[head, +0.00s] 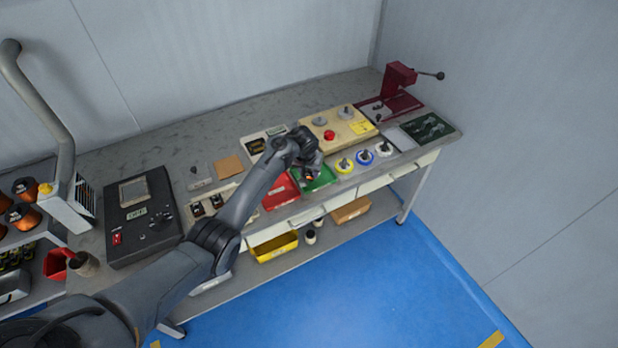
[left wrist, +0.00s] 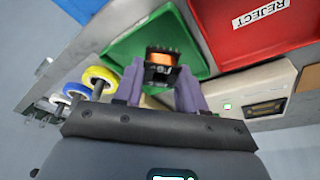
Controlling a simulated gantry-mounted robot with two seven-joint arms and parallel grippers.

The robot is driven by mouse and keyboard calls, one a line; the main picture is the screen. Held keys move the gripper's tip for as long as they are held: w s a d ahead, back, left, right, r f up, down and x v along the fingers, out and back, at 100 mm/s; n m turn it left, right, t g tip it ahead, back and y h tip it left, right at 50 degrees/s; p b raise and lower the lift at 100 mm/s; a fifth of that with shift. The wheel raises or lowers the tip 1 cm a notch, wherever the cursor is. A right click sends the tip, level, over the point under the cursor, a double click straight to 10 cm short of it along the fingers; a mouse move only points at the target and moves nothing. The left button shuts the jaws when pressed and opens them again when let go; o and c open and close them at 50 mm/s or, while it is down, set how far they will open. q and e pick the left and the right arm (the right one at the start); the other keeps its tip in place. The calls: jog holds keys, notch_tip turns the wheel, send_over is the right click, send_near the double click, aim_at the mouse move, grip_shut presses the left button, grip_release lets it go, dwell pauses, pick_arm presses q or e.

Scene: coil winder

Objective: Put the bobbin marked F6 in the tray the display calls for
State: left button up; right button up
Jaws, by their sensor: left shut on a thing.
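My left gripper (head: 309,174) is shut on a small black bobbin with an orange copper winding (left wrist: 162,58). The bobbin is held between the two fingertips (left wrist: 158,82), over the green tray (left wrist: 130,46). The green tray also shows in the head view (head: 325,180), partly hidden by the gripper. The red tray (head: 281,193) is beside it, and its label reads REJECT in the left wrist view (left wrist: 240,38). A tester box on the left has a small lit display (head: 137,213), too small to read. My right gripper is not in view.
Yellow, blue and white spools (head: 365,157) stand right of the green tray. A maroon hand winder (head: 398,88) stands at the far right. A yellow bin (head: 274,247) is on the lower shelf.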

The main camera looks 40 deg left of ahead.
aim_at(308, 175)
pick_arm(q)
jog(key=shift+f+b, duration=0.45)
jog(key=shift+f, duration=1.3)
jog(key=shift+f, duration=0.15)
jog(key=o, duration=0.8)
jog(key=shift+o, duration=0.2)
